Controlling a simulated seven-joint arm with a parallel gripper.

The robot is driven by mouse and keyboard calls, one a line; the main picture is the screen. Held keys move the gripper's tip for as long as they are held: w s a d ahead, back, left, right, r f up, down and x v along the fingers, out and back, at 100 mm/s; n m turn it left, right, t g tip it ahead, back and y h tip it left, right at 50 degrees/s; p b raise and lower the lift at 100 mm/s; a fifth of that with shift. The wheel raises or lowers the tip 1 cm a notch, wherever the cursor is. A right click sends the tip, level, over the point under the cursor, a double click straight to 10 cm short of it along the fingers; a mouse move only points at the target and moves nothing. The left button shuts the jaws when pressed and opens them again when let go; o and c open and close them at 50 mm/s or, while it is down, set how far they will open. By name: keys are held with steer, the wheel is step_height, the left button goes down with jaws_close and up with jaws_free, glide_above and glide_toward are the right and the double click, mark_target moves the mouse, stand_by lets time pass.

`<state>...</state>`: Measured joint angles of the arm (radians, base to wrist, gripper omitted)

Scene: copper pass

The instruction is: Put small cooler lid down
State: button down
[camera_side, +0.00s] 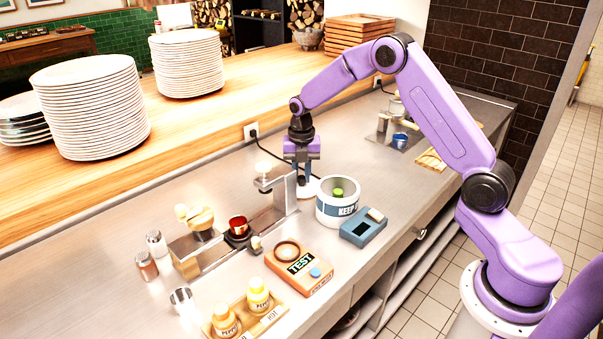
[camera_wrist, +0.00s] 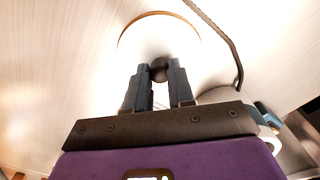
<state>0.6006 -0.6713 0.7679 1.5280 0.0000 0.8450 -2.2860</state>
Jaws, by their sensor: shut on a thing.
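My gripper (camera_side: 302,172) is shut on the dark knob (camera_wrist: 159,67) of the small cooler lid, its fingers (camera_wrist: 160,75) on either side of the knob in the wrist view. The lid is a pale round disc (camera_side: 309,190), also large in the wrist view (camera_wrist: 183,42) with a tan arc at its far edge. It is low at the counter, just left of the round white cooler tub (camera_side: 325,217) marked "KEEP". I cannot tell if the lid touches the counter. The tub is open, with a green item (camera_side: 338,192) inside.
A metal stand (camera_side: 285,192) is close to the left of the lid. A blue-grey box (camera_side: 363,229) and an orange TEST box (camera_side: 299,269) lie in front. A black cord (camera_side: 285,157) runs behind my gripper. The counter behind and to the right is fairly clear.

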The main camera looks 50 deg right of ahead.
mark_target(302, 177)
steer(key=shift+f, duration=0.1)
steer(key=c, duration=1)
jaws_free()
steer(key=shift+o, duration=0.2)
step_height(302, 177, up, 12)
